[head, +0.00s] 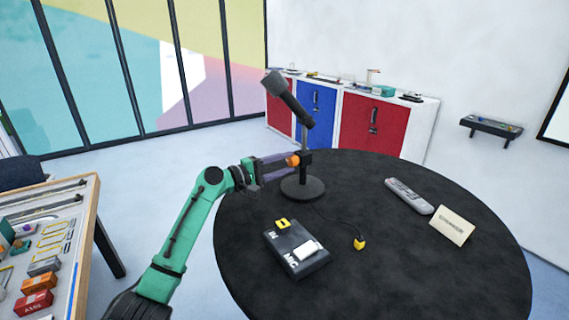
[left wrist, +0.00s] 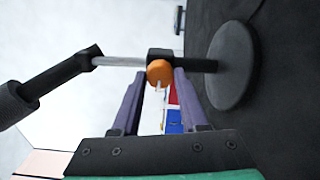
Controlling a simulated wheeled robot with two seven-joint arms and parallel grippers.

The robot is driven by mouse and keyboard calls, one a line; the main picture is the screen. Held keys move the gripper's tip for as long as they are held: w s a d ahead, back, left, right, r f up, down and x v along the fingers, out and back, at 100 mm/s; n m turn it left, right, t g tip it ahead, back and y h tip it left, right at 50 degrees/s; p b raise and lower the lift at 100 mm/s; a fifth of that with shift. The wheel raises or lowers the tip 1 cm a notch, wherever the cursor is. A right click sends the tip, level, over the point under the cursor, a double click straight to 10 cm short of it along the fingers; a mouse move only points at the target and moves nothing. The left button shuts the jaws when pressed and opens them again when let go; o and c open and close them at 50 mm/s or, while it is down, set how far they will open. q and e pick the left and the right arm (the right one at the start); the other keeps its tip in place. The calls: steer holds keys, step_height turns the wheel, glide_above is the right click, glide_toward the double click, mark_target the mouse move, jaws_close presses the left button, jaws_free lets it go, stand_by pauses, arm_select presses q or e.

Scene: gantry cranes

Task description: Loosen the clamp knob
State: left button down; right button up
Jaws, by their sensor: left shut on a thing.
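A dark microphone (head: 288,97) sits on a thin stand with a round black base (head: 302,190) on the round table. A small black clamp on the stand's pole carries an orange knob (head: 293,160). My left gripper (head: 287,161), with purple fingers, comes in from the left and is shut on this knob. In the left wrist view the orange knob (left wrist: 159,72) lies between the two fingertips, beside the black clamp (left wrist: 182,61) on the pole. The stand base (left wrist: 232,66) is at the right of that view. My right gripper is not in view.
The black round table (head: 400,265) also bears a black box (head: 285,262), a cable with a yellow plug (head: 359,243), a grey remote (head: 409,196) and a card (head: 453,226). A side table (head: 90,215) with several small items stands at the left.

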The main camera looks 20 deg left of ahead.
arm_select(q)
steer(key=shift+c, duration=2.2)
jaws_free()
steer(key=shift+a, duration=0.1)
steer(key=shift+s+a+f, duration=0.15)
steer(key=shift+s, duration=0.05)
steer(key=b+v, duration=0.6)
steer(key=v, duration=0.8)
steer(key=shift+b, duration=0.4)
